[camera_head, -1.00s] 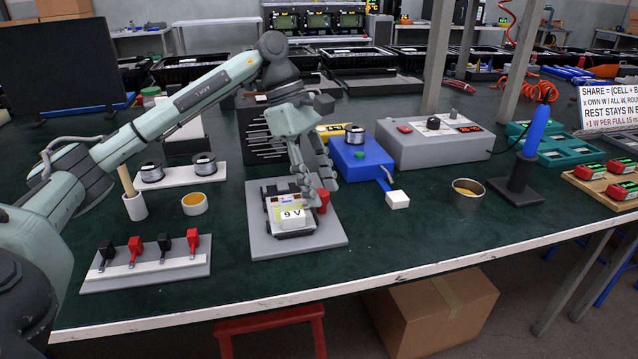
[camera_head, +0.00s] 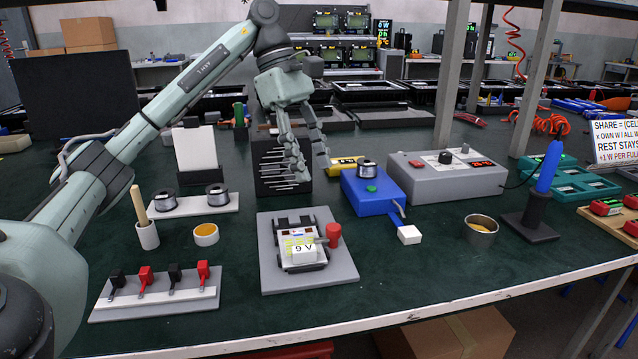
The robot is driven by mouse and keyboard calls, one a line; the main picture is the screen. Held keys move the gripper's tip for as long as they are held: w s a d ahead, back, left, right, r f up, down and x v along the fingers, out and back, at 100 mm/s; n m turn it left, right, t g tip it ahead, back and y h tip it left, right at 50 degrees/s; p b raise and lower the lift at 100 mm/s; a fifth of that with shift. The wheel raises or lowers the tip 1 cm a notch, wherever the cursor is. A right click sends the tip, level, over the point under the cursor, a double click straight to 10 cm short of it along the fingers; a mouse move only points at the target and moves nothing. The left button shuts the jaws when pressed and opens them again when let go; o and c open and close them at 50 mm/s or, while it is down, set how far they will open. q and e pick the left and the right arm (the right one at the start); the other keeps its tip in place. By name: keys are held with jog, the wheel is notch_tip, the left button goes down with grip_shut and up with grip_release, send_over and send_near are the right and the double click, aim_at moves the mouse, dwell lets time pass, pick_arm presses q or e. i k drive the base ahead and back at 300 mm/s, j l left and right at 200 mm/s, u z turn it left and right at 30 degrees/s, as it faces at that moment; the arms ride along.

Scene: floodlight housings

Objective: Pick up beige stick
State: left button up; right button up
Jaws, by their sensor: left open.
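The beige stick (camera_head: 139,205) stands upright, tilted slightly, in a small white cup (camera_head: 148,236) at the left of the table. My left gripper (camera_head: 300,176) is open and empty, fingers pointing down. It hangs above the back edge of the grey plate, well to the right of the stick and in front of a dark slotted rack. My right gripper is not in view.
A grey plate (camera_head: 339,271) holds a device marked 9 V (camera_head: 304,256) with a red plug (camera_head: 334,234). Spools on a white strip (camera_head: 196,204), a small cup of amber material (camera_head: 206,234) and a clip board (camera_head: 158,303) surround the stick's cup. A blue box (camera_head: 371,192) stands right.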

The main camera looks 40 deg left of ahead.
aim_at(134, 191)
jog(key=k+l, duration=0.8)
jog(key=l, duration=0.05)
